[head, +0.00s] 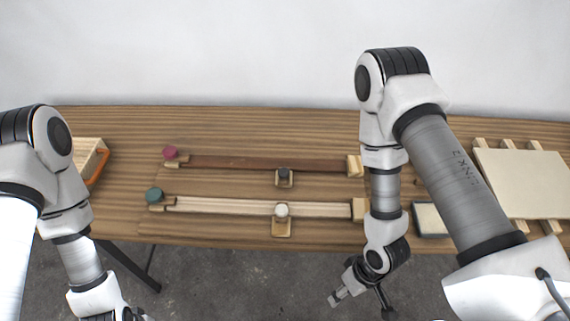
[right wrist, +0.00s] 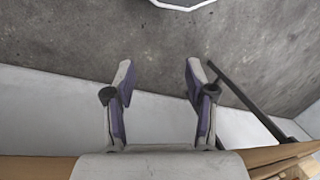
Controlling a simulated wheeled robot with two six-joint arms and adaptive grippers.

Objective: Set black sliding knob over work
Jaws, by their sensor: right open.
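The black knob (head: 284,173) sits on a small wooden slider at the front side of the dark brown rail (head: 235,163), right of the rail's middle. No marking that reads "work" can be made out. My right gripper (head: 335,299) is open and empty, beyond the table's front edge over the floor, well apart from the knob.
A pale rail (head: 230,206) with a white knob (head: 281,210) lies in front of the brown rail. A red knob (head: 170,152) and a green knob (head: 154,195) stand at the left ends. A slatted board (head: 525,185) lies at right, an orange-handled wooden box (head: 91,158) at left.

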